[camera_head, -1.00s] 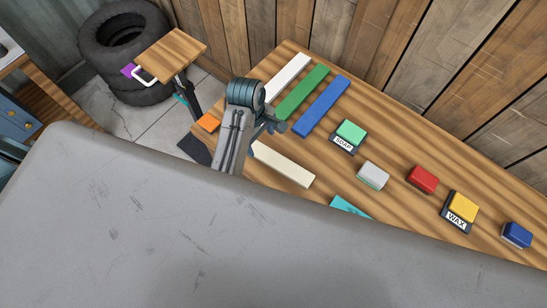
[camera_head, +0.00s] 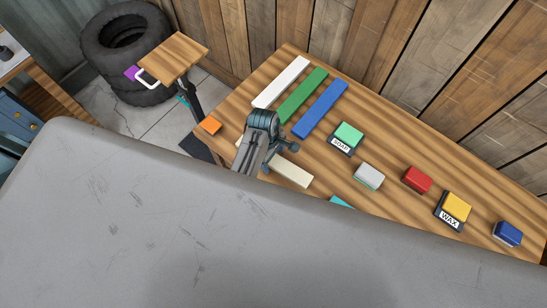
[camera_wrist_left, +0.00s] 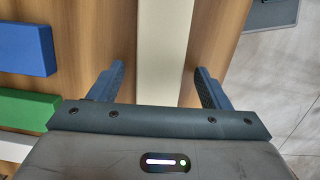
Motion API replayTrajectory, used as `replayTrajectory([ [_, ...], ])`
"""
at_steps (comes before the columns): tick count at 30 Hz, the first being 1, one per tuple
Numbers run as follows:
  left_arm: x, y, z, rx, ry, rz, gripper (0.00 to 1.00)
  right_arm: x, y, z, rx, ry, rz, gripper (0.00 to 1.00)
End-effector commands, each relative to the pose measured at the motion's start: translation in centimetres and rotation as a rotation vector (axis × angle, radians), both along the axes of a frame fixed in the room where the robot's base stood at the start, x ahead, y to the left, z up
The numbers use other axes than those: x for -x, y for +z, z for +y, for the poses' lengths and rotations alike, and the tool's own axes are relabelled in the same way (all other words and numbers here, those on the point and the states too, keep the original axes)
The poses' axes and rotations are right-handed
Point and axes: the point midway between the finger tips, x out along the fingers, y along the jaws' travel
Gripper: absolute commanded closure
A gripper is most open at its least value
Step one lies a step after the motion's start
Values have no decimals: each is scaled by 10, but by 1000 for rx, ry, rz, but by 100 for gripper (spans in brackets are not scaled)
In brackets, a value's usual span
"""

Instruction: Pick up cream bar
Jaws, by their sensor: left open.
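The cream bar (camera_head: 291,172) lies flat on the wooden table, part of it hidden behind my left arm in the head view. In the left wrist view the cream bar (camera_wrist_left: 166,45) runs up the picture between the two fingers. My left gripper (camera_wrist_left: 159,70) is open, with one finger on each side of the bar and a gap on both sides. It holds nothing. My right gripper is not in view.
White (camera_head: 281,82), green (camera_head: 303,96) and blue (camera_head: 320,108) bars lie farther back. An orange block (camera_head: 210,125) lies left.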

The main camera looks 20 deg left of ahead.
Motion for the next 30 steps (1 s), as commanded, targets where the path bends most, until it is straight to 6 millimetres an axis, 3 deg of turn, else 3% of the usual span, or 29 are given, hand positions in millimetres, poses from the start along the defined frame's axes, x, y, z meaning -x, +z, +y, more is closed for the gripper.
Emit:
replayTrajectory([
  [8,0,-4,0,0,0,-1,29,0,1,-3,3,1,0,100],
  [16,0,-3,0,0,0,-1,82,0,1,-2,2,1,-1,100],
  [30,-1,5,0,0,1,-4,84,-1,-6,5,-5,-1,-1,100],
])
